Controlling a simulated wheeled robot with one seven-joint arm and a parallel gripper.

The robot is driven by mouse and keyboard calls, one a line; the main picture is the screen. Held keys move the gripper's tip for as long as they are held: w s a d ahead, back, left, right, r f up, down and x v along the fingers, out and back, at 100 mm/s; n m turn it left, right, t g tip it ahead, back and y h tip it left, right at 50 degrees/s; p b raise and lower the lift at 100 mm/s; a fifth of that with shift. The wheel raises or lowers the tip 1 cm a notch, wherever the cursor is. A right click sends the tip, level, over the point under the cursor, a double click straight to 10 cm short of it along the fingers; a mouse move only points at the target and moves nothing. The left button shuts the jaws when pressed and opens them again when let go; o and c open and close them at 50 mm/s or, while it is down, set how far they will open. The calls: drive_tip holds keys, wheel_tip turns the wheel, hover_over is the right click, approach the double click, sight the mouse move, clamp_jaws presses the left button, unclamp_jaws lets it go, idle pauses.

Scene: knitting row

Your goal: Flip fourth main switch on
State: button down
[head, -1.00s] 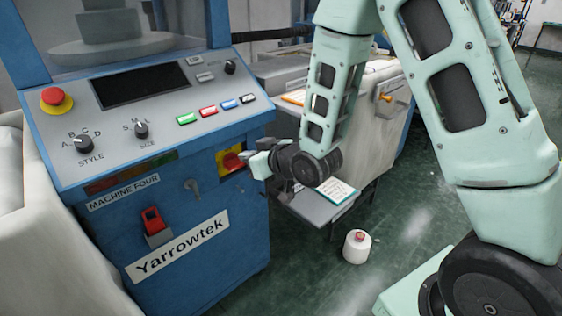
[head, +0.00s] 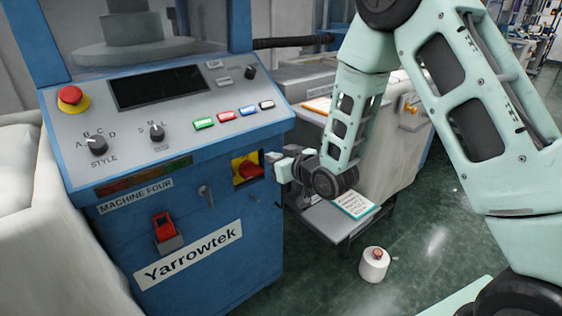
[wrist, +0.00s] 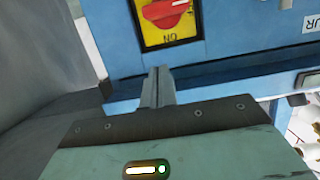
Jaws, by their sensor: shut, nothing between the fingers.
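The main switch (head: 248,170) is a red rotary handle on a yellow plate, on the blue front of the machine labelled MACHINE FOUR (head: 136,197). In the wrist view the red handle (wrist: 166,12) lies roughly crosswise, cut off by the top edge. The plate's "ON" marking appears upside down below it. My gripper (head: 271,158) is just right of the switch in the head view. In the wrist view its fingers (wrist: 158,72) are shut and empty, pointing toward the plate with the tips below it. I cannot tell the exact gap to the handle.
A control panel with knobs, colored buttons and a red stop button (head: 71,96) slopes above the switch. A red rocker-like switch (head: 164,228) sits lower left. A shelf with a booklet (head: 348,203) is below my wrist.

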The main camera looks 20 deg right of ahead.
hover_over(263, 169)
drive_tip(key=s, duration=0.2)
drive_tip(key=shift+w+a+f, duration=0.2)
drive_tip(key=shift+f, duration=0.5)
drive_tip(key=shift+s+d+f, duration=0.1)
drive_tip(key=shift+s+f, duration=0.05)
drive_tip(key=shift+f, duration=1.8)
drive_tip(key=shift+d+f+m+y+b, duration=0.35)
drive_tip(key=shift+m+b, duration=0.2)
drive_tip(key=shift+m, duration=0.45)
drive_tip(key=shift+d+f+m+y, duration=0.25)
drive_tip(key=shift+m+y, duration=0.1)
drive_tip(key=shift+m, duration=0.35)
drive_tip(key=m, duration=0.1)
drive_tip(key=f+m+y+b, duration=0.1)
drive_tip(key=m, duration=0.1)
drive_tip(key=shift+w+d, duration=0.15)
drive_tip(key=shift+w, duration=0.05)
drive_tip(key=f+m, duration=0.1)
drive_tip(key=m, duration=0.1)
drive_tip(key=f+m+y+b, duration=0.1)
drive_tip(key=m, duration=0.2)
drive_tip(key=f+m+y, duration=0.1)
drive_tip(key=m, duration=0.1)
drive_tip(key=shift+s+a+m+t+b, duration=0.1)
drive_tip(key=shift+a+m+t+b, duration=0.2)
drive_tip(key=shift+a+m, duration=0.1)
